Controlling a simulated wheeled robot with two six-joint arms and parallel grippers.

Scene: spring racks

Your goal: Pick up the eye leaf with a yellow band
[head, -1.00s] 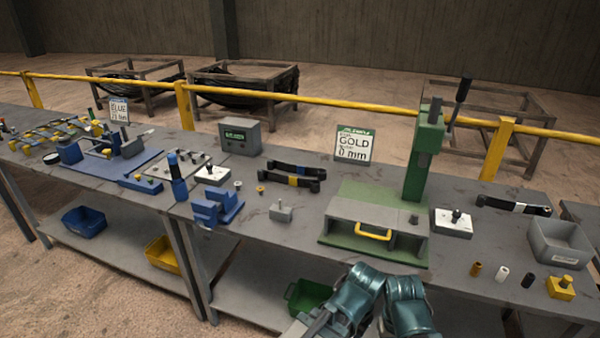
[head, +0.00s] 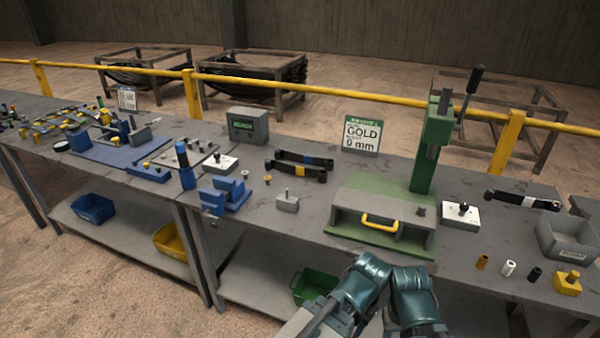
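Several dark eye leaves lie on the grey workbench (head: 250,228). The leaf with a yellow band (head: 287,170) lies flat left of the green press (head: 424,170), just in front of a similar leaf with a blue band (head: 304,159). A third leaf, with a white band (head: 510,199), lies right of the press. My two teal arm links show at the bottom centre, in front of the bench. Neither gripper's fingers can be seen, and nothing touches the yellow-banded leaf.
A blue vise-like block (head: 228,196) and a small grey block (head: 287,204) stand in front of and left of the leaves. A GOLD sign (head: 362,134) stands behind. A grey bin (head: 566,238) sits at the right. A yellow rail (head: 330,94) runs behind the bench.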

